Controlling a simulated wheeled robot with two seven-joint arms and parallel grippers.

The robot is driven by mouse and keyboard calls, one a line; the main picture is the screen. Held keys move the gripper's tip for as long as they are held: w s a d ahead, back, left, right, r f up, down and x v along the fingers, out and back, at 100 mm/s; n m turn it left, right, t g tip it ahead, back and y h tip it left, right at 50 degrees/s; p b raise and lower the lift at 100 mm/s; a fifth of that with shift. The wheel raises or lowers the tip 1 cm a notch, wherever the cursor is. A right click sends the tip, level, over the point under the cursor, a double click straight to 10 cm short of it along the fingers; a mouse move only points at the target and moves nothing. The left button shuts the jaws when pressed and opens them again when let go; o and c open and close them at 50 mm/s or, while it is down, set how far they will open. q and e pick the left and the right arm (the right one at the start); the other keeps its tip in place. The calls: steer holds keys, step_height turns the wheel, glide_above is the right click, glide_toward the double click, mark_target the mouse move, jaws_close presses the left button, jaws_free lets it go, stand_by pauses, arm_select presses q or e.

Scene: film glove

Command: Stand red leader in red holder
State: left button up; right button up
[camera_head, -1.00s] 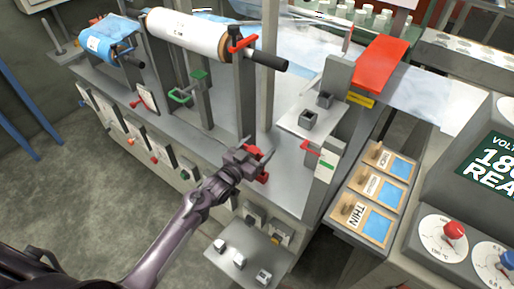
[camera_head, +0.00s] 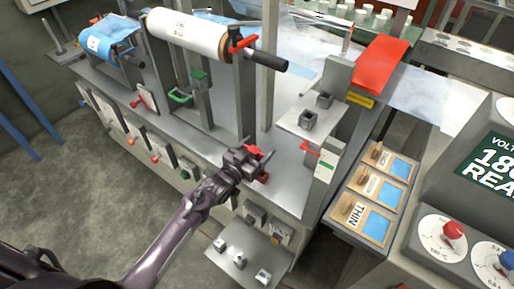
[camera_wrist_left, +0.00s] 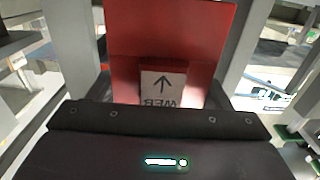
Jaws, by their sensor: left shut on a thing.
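My left gripper (camera_head: 258,161) is above the front part of the grey machine deck and is shut on a red piece, which I take for the red leader (camera_head: 262,177). In the head view most of it is hidden by the gripper. In the left wrist view the red leader (camera_wrist_left: 170,35) is a flat red plate between the grey fingers, with a white label (camera_wrist_left: 162,85) bearing a black arrow and upside-down letters. I cannot tell which thing is the red holder. My right gripper is not in view.
A red lever (camera_head: 310,148) projects from a grey post there. A tall grey post (camera_head: 243,95) and rollers (camera_head: 187,33) stand behind. A lower shelf (camera_head: 240,262) carries several small blocks.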

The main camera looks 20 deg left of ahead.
mark_target(257, 157)
arm_select(q)
steer(key=shift+f+b, duration=0.3)
steer(key=shift+f, duration=0.2)
stand_by(0.3)
steer(key=shift+f+b, duration=1.3)
steer(key=shift+f, duration=0.25)
steer(key=o, duration=1.1)
steer(key=v, duration=0.7)
steer(key=shift+s+a+r, duration=0.1)
steer(key=shift+s+a, duration=0.05)
steer(key=shift+s, duration=0.2)
